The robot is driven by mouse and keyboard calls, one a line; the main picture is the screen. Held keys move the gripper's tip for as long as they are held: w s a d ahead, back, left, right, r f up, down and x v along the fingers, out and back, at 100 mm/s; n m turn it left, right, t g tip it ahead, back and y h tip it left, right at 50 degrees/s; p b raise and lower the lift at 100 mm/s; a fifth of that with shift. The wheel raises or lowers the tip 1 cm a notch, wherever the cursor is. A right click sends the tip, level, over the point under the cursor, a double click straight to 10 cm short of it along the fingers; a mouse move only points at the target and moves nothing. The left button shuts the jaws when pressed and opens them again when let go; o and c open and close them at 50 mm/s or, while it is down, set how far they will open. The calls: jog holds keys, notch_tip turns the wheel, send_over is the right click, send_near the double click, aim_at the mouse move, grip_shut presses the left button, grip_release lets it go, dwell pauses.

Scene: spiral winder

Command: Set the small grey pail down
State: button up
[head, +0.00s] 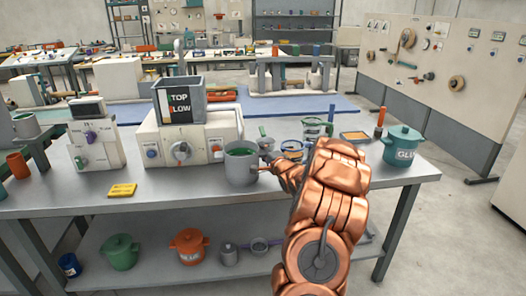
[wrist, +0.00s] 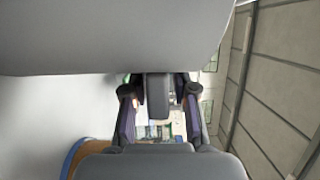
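The small grey pail (head: 241,171) is upright near the front of the grey workbench (head: 420,168), with something green inside. I cannot tell whether its base touches the top. My gripper (head: 270,164) is at the pail's right side, mostly hidden by my copper arm. In the wrist view, the fingers (wrist: 158,98) stand on both sides of a dark grey handle (wrist: 158,94) and appear closed on it. The pail's grey wall (wrist: 110,35) fills the upper part of that view.
A white machine with a hopper (head: 178,100) stands behind the pail. A yellow block (head: 122,190) lies to the left; a glass jug (head: 316,128) and teal glue pot (head: 402,147) stand to the right.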

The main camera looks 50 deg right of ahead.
jog(key=shift+o, duration=0.6)
jog(key=shift+s, duration=0.2)
jog(key=b+v, duration=0.1)
jog(key=v, duration=1)
jog(key=shift+s, duration=0.25)
jog(key=shift+a+r, duration=0.15)
jog(key=shift+a, duration=0.05)
